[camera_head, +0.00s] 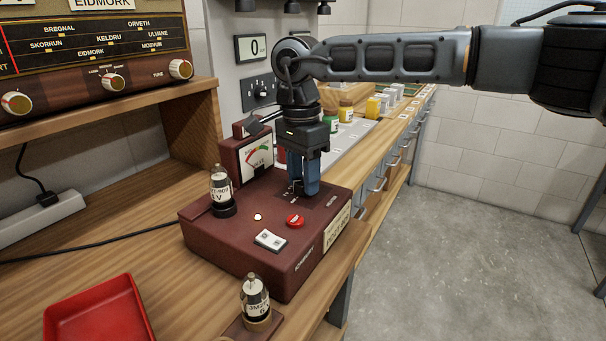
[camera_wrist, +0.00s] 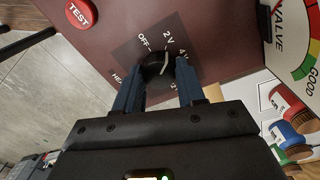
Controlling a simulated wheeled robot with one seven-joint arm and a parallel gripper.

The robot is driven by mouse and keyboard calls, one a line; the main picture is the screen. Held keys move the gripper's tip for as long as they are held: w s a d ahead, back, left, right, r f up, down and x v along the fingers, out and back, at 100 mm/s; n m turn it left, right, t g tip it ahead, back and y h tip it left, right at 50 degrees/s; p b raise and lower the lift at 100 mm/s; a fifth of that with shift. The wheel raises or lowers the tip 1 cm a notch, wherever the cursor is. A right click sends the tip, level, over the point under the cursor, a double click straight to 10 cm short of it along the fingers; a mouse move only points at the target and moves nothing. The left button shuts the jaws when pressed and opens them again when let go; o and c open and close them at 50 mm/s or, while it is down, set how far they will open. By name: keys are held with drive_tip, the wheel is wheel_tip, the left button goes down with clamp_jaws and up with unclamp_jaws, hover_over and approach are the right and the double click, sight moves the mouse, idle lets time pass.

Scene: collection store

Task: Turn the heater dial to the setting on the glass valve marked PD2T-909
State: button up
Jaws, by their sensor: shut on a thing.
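The valve tester (camera_head: 240,245) is a dark red box on the wooden bench. Its black heater dial (camera_wrist: 155,62) has a white pointer line and sits on a dark plate with OFF, 2 V and 4 V readable; other marks are partly hidden. My gripper (camera_head: 297,188) points down over the plate, its blue fingers closed on the dial's two sides. The exact pointer setting is unclear. A glass valve (camera_head: 219,186) stands upright in the tester's socket, its label seeming to end in 909 with 4 V below. A second glass valve (camera_head: 255,300) at the front is marked 6 V.
A red TEST button (camera_head: 295,221) and a white switch (camera_head: 270,240) are on the tester top. A meter (camera_head: 256,160) rises at its back. A red tray (camera_head: 98,315) lies front left, a radio (camera_head: 95,60) above left. Coloured jars (camera_head: 346,111) stand behind. The floor at right is clear.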

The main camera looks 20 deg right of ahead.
drive_tip(key=m, duration=0.3)
drive_tip(key=shift+d+r+m, duration=0.1)
drive_tip(key=shift+m, duration=2)
drive_tip(key=o, duration=1.1)
drive_tip(key=shift+c, duration=0.2)
drive_tip(key=shift+w+r, duration=0.2)
drive_tip(key=shift+r, duration=3.65)
